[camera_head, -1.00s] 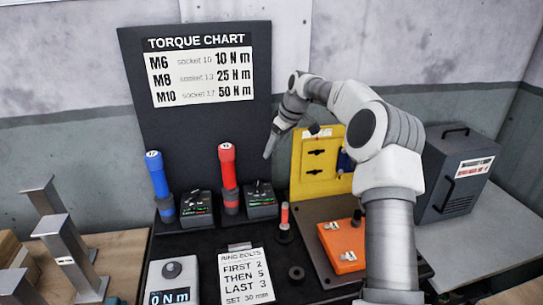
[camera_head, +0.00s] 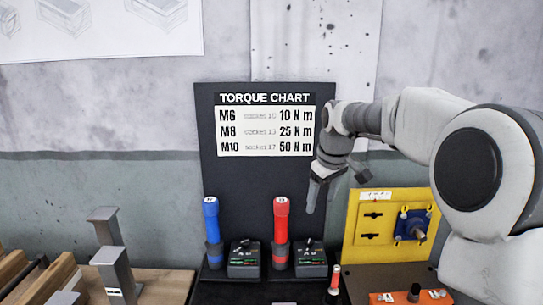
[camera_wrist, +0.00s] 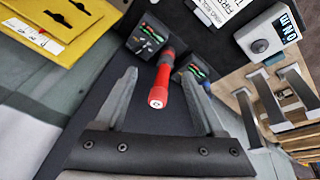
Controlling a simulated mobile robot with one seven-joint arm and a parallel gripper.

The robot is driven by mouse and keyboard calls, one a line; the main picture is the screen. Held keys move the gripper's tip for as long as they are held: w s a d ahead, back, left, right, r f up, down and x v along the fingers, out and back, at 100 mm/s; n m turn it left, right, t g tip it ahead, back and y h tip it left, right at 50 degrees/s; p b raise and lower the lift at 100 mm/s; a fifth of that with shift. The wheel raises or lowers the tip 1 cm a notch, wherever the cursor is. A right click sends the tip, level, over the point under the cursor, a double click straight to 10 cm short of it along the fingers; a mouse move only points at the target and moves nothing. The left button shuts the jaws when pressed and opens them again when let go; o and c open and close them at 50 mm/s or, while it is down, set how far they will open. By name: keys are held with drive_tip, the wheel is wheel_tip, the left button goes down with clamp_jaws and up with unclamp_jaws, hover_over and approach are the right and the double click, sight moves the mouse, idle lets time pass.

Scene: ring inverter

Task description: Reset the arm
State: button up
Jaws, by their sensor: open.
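My gripper (camera_head: 314,196) hangs with its fingers pointing down, in front of the lower right part of the torque chart board (camera_head: 205,160). In the wrist view my gripper (camera_wrist: 161,74) has its two fingers spread wide, with nothing held between them. The red torque tool (camera_head: 281,235) stands upright below and left of my gripper. In the wrist view the red tool (camera_wrist: 163,80) shows between and beyond the fingers, apart from them. My arm reaches in from the right.
A blue torque tool (camera_head: 211,222) stands left of the red one, with dark boxes (camera_head: 244,262) beside them. A yellow panel (camera_head: 365,233) is at the right, an orange block (camera_head: 382,298) below it. Grey metal stands (camera_head: 117,278) are at the left.

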drive_tip(key=s+d+f+m+t, duration=0.1)
drive_tip(key=s+m, duration=0.5)
drive_tip(key=s, duration=2.6)
drive_tip(key=shift+s+d+f+m+t+h, duration=0.2)
drive_tip(key=shift+s+f+m+t+h, duration=0.1)
drive_tip(key=shift+s+m+t, duration=0.15)
